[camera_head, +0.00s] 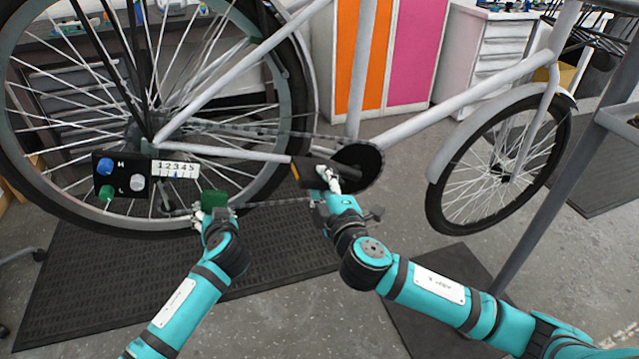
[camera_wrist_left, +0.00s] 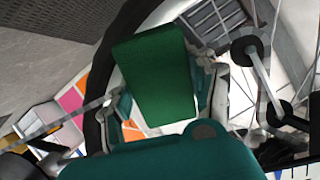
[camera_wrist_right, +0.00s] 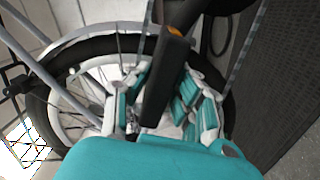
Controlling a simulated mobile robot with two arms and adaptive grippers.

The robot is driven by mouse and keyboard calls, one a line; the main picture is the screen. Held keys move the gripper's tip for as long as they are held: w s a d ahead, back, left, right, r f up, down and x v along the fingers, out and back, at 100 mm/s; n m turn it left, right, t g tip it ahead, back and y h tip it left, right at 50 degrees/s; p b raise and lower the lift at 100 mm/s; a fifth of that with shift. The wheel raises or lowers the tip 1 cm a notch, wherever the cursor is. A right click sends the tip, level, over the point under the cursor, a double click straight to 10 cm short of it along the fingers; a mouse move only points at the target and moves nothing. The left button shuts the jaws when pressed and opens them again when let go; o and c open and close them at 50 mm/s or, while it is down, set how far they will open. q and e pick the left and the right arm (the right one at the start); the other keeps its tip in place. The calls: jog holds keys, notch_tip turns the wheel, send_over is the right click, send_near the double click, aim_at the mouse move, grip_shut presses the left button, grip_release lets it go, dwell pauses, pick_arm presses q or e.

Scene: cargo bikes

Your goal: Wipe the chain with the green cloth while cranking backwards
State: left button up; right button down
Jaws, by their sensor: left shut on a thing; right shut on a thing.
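The bike chain (camera_head: 250,131) runs from the rear wheel to the dark chainring (camera_head: 358,168). Its lower run passes at the green cloth (camera_head: 213,200), which my left gripper (camera_head: 214,214) is shut on. The folded cloth fills the middle of the left wrist view (camera_wrist_left: 157,79). It appears to be at the lower chain run near the rear derailleur (camera_wrist_left: 250,47), but contact is hidden. My right gripper (camera_head: 325,190) is shut on the black pedal (camera_head: 312,172), just left of the chainring. The pedal, with an orange reflector, also shows in the right wrist view (camera_wrist_right: 168,75).
A black panel with coloured knobs (camera_head: 121,177) and a number strip (camera_head: 176,169) hang by the rear wheel. The front wheel (camera_head: 500,165) is at right, beside a grey stand post (camera_head: 555,190). Dark mats lie on the floor. Cabinets stand behind.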

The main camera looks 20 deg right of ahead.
pick_arm(q)
jog(key=shift+a, duration=0.1)
pick_arm(e)
jog(key=shift+a+f, duration=0.25)
pick_arm(q)
jog(key=shift+s, duration=0.2)
pick_arm(e)
jog(key=shift+w, duration=0.1)
pick_arm(q)
jog(key=shift+s, duration=3.3)
pick_arm(e)
jog(key=shift+d+r, duration=0.1)
jog(key=c, duration=1.5)
grip_release()
jog(key=o, duration=0.4)
jog(key=shift+w+f, duration=0.25)
pick_arm(q)
jog(key=shift+w+f, duration=0.1)
jog(key=shift+w, duration=0.05)
pick_arm(e)
jog(key=shift+o, duration=0.2)
jog(key=shift+s, duration=0.1)
